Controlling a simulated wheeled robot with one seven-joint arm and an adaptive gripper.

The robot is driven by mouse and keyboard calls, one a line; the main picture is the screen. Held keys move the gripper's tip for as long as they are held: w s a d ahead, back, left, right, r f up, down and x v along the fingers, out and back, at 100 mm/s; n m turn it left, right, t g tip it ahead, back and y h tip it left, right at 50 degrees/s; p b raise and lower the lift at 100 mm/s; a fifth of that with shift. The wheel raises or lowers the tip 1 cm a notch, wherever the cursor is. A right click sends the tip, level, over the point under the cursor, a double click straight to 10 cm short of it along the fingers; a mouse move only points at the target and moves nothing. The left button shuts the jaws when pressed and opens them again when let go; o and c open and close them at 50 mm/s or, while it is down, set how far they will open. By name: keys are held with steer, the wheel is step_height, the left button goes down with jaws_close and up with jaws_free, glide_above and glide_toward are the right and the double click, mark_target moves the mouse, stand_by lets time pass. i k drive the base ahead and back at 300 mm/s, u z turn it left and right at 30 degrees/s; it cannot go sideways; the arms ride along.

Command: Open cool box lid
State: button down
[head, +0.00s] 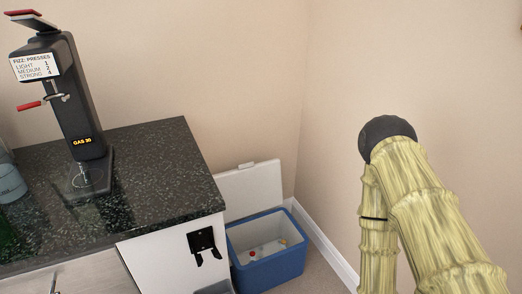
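The cool box (268,270) is a blue tub with a white inside, on the floor in the corner to the right of the counter. Its white lid (262,188) stands raised behind the tub, leaning back near the wall, so the box is open at the top. The counter hides part of the lid's left side. A few small items, one with a red top (252,254), show inside the tub. My arm comes up at the right and bends down again at a dark joint. My gripper is not in view.
A dark speckled counter (150,175) on white cabinets fills the left. A black two-pronged fitting (203,243) sits on the cabinet side near the box. A strip of floor (318,275) right of the box is clear.

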mark_target(250, 188)
steer(key=u, duration=0.35)
steer(key=i, duration=1.15)
steer(key=u, duration=0.6)
